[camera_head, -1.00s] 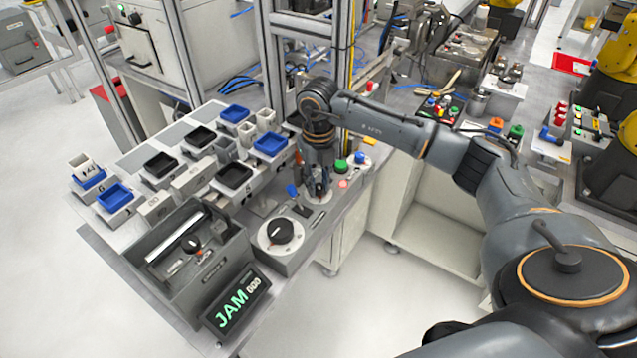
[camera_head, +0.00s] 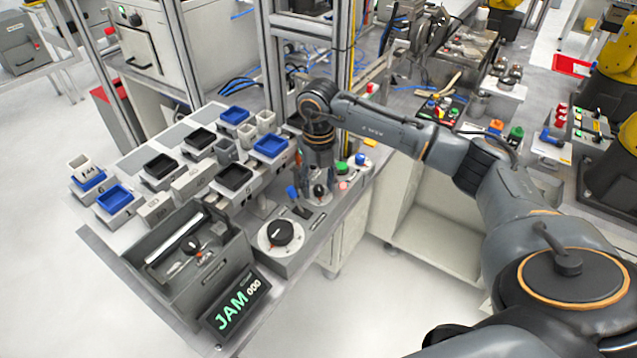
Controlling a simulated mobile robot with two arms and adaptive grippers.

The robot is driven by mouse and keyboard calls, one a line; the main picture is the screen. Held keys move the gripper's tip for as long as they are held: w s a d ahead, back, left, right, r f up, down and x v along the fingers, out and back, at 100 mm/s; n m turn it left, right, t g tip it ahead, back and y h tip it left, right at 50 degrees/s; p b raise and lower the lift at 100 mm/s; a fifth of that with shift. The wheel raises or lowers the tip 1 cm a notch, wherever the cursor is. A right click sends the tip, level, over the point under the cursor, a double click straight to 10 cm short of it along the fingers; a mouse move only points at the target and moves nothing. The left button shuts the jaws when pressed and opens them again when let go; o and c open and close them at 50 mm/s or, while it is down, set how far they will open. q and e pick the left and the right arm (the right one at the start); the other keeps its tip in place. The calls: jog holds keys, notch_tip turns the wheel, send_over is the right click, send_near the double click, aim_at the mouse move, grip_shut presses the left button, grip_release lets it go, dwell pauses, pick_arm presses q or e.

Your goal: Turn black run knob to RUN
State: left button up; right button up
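A small black knob (camera_head: 320,192) stands on a round light plate on the grey control panel at the bench's right side. My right gripper (camera_head: 319,178) points down just above this knob; its fingers are small and dark, so I cannot tell whether they touch the knob or how far apart they are. A larger black knob (camera_head: 280,233) sits on a white dial nearer the front, clear of my gripper. The lettering by the knobs is too small to read. My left gripper is not in view.
A display (camera_head: 237,306) reading JAM 000 stands at the bench's front beside an open grey box (camera_head: 205,275). A blue lever (camera_head: 291,193) and green button (camera_head: 341,166) are close to my gripper. Several blue and black trays fill the left. Metal posts rise behind.

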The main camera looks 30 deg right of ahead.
aim_at(319, 188)
jog(key=shift+r, duration=0.2)
notch_tip(319, 188, up, 12)
jog(key=shift+f, duration=0.2)
jog(key=shift+f, duration=0.1)
dwell(0.6)
